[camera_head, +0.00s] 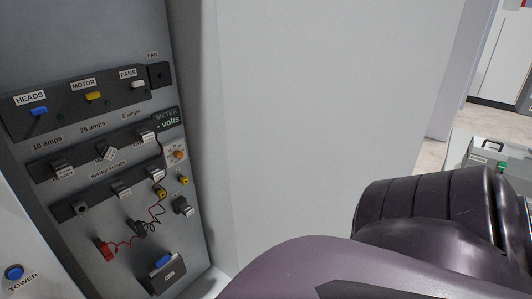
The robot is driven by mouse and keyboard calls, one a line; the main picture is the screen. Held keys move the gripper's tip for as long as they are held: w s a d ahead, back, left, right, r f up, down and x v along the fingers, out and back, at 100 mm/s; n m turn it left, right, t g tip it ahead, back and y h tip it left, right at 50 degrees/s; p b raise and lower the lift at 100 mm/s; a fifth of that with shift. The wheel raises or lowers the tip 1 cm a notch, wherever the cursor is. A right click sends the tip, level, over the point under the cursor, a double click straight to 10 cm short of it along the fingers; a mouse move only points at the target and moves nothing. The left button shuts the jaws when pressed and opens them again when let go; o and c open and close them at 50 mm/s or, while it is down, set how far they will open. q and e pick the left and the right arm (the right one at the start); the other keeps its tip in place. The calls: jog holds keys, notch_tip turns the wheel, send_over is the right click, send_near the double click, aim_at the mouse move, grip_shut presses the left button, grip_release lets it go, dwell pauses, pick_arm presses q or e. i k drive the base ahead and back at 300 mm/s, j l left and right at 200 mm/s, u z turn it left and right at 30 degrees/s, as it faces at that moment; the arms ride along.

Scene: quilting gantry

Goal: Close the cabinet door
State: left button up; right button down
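The open electrical cabinet (190,240) fills the left of the head view and its grey inner panel is exposed. A large plain white panel (320,110) stands upright beside it, to the right. It may be the cabinet door or a side wall; I cannot tell which, and no handle or hinge shows on it. My purple and dark arm links cover the lower middle and right and hide the lower part of the white panel. Neither of my grippers shows, and I cannot see whether either touches the door.
The inner panel carries switches such as the blue HEADS switch (38,111), fuse holders, a red wire (125,244) and a black box (163,270). A blue TOWER button (14,272) is at lower left. A grey unit (487,158) stands at right, with floor (440,150) beyond.

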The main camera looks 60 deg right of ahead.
aim_at(324, 101)
jog(key=k+l, duration=1.55)
jog(key=l, duration=0.2)
jog(key=k+l, duration=0.1)
jog(key=l, duration=0.3)
jog(key=k+l, duration=0.1)
jog(key=l, duration=0.3)
